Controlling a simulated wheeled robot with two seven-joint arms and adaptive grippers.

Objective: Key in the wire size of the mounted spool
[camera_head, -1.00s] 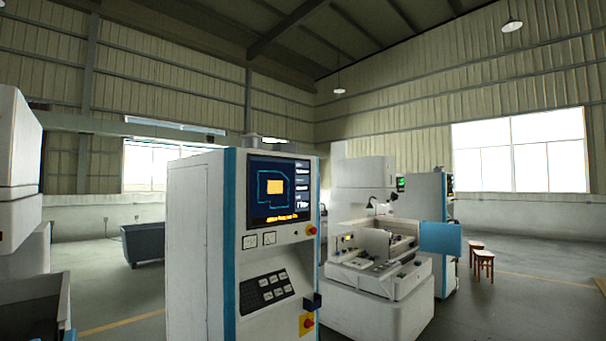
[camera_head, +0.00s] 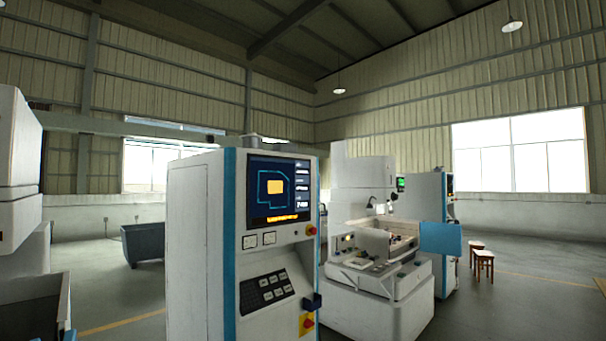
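A white control cabinet with blue edges (camera_head: 195,250) stands in front of me, slightly left of centre. Its dark screen (camera_head: 279,190) shows a blue outline, an orange square and a line of orange text too small to read. Below the screen is a black keypad (camera_head: 263,291) with several pale keys. A white wire erosion machine (camera_head: 385,305) stands to the right behind the cabinet, with an open work area. I cannot make out a mounted spool. Neither of my grippers is in view.
A red button (camera_head: 308,323) on a yellow plate sits low on the cabinet's right, near a dark blue box (camera_head: 312,301). Another machine (camera_head: 22,180) stands at the left edge. A dark bin (camera_head: 143,243) is behind. Wooden stools (camera_head: 484,262) stand right, with open floor beyond.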

